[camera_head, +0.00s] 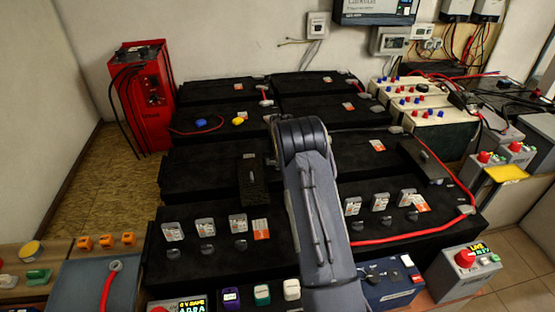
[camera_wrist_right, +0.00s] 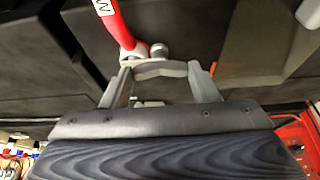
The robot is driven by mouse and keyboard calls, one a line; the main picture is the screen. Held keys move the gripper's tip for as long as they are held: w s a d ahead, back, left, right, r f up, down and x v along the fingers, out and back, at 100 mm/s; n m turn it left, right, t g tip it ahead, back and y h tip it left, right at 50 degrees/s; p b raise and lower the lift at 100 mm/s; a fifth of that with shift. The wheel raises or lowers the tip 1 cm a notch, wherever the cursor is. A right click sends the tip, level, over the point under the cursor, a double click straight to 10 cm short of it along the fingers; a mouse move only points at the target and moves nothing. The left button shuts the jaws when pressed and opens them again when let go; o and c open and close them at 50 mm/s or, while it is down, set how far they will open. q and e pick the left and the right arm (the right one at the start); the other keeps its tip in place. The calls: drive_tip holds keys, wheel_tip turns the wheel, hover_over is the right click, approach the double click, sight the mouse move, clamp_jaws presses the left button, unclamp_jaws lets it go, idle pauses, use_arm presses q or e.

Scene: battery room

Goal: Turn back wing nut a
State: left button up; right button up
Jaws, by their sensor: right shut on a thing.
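My right arm comes up from the bottom in the head view, and its wrist hides its gripper. In the right wrist view my right gripper (camera_wrist_right: 160,72) is shut on a grey winged piece, which I take to be wing nut a (camera_wrist_right: 160,68). The piece spans the gap between the two fingers. Just beyond it are a round metal stud (camera_wrist_right: 159,51) and the metal lug of a red cable (camera_wrist_right: 117,28). How far the nut is turned cannot be told. My left gripper is not in view.
Black battery blocks (camera_head: 205,178) fill the middle, with red cables (camera_head: 430,236) on the right side. A red charger cabinet (camera_head: 142,100) stands at the back left. A grey box with a red button (camera_head: 466,262) is at front right. Bare floor (camera_head: 110,185) lies at left.

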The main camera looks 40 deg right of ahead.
drive_tip(key=o, duration=0.7)
drive_tip(key=v, duration=0.8)
